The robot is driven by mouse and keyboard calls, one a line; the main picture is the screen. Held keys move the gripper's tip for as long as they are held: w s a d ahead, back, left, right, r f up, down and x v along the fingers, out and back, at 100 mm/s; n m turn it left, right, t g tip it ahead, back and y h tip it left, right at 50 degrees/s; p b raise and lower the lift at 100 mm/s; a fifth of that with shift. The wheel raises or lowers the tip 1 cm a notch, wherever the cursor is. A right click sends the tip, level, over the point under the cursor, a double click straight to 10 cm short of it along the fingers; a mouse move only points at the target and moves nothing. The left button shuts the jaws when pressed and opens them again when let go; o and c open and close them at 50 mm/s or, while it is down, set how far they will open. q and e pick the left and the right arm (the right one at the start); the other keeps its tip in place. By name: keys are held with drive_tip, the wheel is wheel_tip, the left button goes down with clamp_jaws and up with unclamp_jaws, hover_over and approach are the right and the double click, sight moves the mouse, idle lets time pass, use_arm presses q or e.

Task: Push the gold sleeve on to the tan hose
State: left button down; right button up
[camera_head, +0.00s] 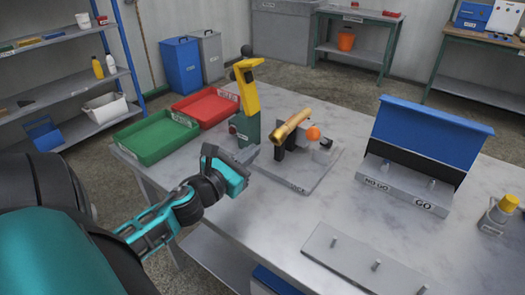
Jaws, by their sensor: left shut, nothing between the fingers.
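A gold sleeve (292,125), a shiny tube, lies tilted on a dark holder on a grey base plate (310,176) on the table. I cannot make out a tan hose; whether part of it is inside or behind the gold sleeve cannot be told. My left gripper (234,168) is shut and empty, at the table's near left edge, left of the gold sleeve and apart from it. My right gripper is not in view.
A yellow-topped green press (246,100) stands just left of the gold sleeve, with an orange ball (314,133) to its right. Green (155,138) and red (206,107) trays are at the left. A blue-lidded GO/NO GO box (424,135) and pegged plate (360,262) are right.

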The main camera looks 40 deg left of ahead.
sight(273, 136)
use_arm(q)
drive_tip(key=shift+n, duration=0.4)
drive_tip(key=shift+w+a, duration=0.2)
drive_tip(key=shift+w, duration=2.8)
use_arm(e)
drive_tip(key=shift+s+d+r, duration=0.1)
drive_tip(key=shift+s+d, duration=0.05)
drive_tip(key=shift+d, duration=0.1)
use_arm(q)
drive_tip(key=shift+w+a, duration=0.1)
drive_tip(key=shift+w, duration=0.8)
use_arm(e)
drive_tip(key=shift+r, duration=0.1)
use_arm(q)
drive_tip(key=shift+s+d+f, duration=0.1)
drive_tip(key=shift+s+d, duration=0.05)
drive_tip(key=shift+s, duration=0.85)
drive_tip(key=shift+s+d, duration=0.1)
drive_tip(key=shift+s, duration=0.9)
drive_tip(key=s+d+b, duration=0.1)
drive_tip(key=s, duration=1)
drive_tip(key=shift+s+d, duration=0.15)
drive_tip(key=shift+s, duration=0.15)
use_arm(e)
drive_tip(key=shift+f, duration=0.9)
